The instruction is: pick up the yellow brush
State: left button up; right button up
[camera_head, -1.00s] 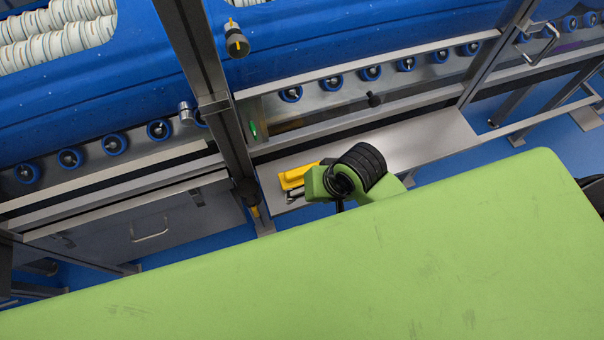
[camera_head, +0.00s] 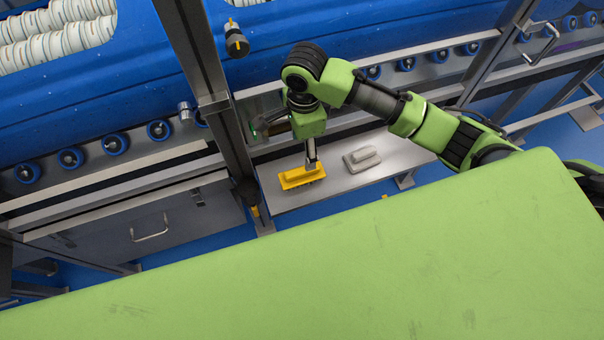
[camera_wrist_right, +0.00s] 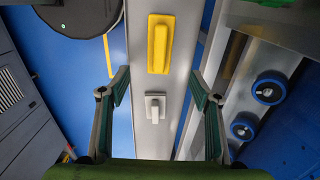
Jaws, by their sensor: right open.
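The yellow brush (camera_head: 301,177) lies on the grey metal shelf (camera_head: 420,150), near its left end, in the head view. It also shows in the right wrist view (camera_wrist_right: 160,43), upper middle, beyond my fingertips. My right gripper (camera_head: 311,160) points down beside the brush in the head view. In the wrist view its two fingers (camera_wrist_right: 158,90) are spread wide with nothing between them touching. I cannot tell from these views how high the fingers are above the shelf. My left gripper is not in view.
A grey-white brush (camera_head: 362,158) lies on the shelf to the right of the yellow one; it also shows in the wrist view (camera_wrist_right: 155,107). A metal post (camera_head: 210,100) stands left of the shelf.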

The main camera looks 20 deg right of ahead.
aim_at(302, 169)
jog(key=f+p, duration=0.1)
jog(key=f, duration=1.2)
jog(key=shift+a, duration=0.2)
jog(key=c, duration=1.4)
jog(key=shift+r, duration=0.15)
jog(key=shift+r, duration=0.25)
notch_tip(302, 169, up, 2)
jog(key=shift+r+b, duration=0.25)
jog(key=shift+b, duration=0.2)
jog(key=s+a+r, duration=0.4)
jog(key=s+r, duration=0.5)
jog(key=s, duration=0.4)
jog(key=shift+s+r, duration=0.3)
jog(key=shift+r, duration=0.1)
jog(key=o, duration=0.3)
jog(key=shift+d, duration=0.1)
